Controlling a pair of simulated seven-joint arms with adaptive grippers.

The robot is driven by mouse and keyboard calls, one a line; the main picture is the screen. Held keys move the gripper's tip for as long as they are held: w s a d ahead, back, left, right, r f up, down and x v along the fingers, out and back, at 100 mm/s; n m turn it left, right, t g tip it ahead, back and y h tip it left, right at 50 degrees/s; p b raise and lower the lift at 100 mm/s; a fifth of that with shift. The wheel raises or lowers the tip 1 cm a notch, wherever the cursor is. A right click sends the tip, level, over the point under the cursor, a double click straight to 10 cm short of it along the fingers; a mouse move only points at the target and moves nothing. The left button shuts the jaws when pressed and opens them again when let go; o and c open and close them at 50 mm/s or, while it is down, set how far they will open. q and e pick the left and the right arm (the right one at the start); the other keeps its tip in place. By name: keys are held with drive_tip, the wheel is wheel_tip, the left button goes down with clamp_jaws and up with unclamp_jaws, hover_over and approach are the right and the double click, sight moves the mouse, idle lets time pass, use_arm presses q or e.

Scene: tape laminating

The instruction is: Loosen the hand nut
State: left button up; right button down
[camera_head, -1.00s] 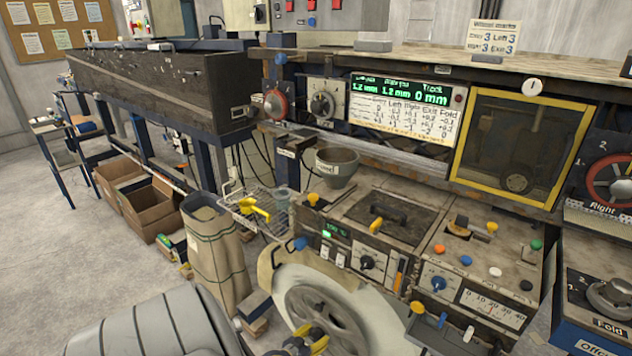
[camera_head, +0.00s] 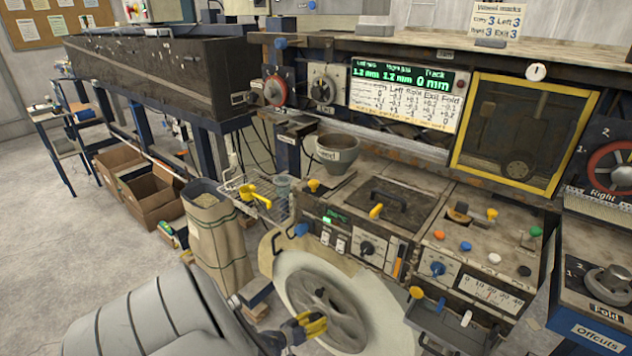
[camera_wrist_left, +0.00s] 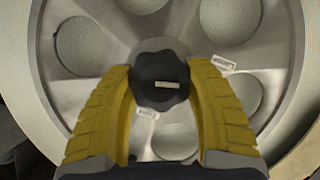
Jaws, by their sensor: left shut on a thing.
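The hand nut (camera_wrist_left: 160,72) is a dark, lobed knob with a small pale label, at the hub of a grey metal reel wheel (camera_wrist_left: 85,22) with round holes. In the left wrist view my left gripper (camera_wrist_left: 163,95) has its yellow ridged fingers on both sides of the nut, shut on it. In the head view the left gripper (camera_head: 312,324) is at the front of the wheel (camera_head: 340,292), and its fingers hide the nut there. A broad pale ring surrounds the wheel. My right gripper is in neither current view.
A work panel with knobs and coloured buttons (camera_head: 465,246) stands right of the wheel. A grey funnel cup (camera_head: 336,152) is above it. A tall paper sack (camera_head: 218,250) and cardboard boxes (camera_head: 150,197) are on the floor to the left, where the floor is partly clear.

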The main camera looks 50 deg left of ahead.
sight(313, 321)
use_arm(q)
drive_tip(key=shift+w+r, duration=0.1)
drive_tip(key=o, duration=1.3)
drive_tip(key=shift+c, duration=0.2)
drive_tip(key=v, duration=1.2)
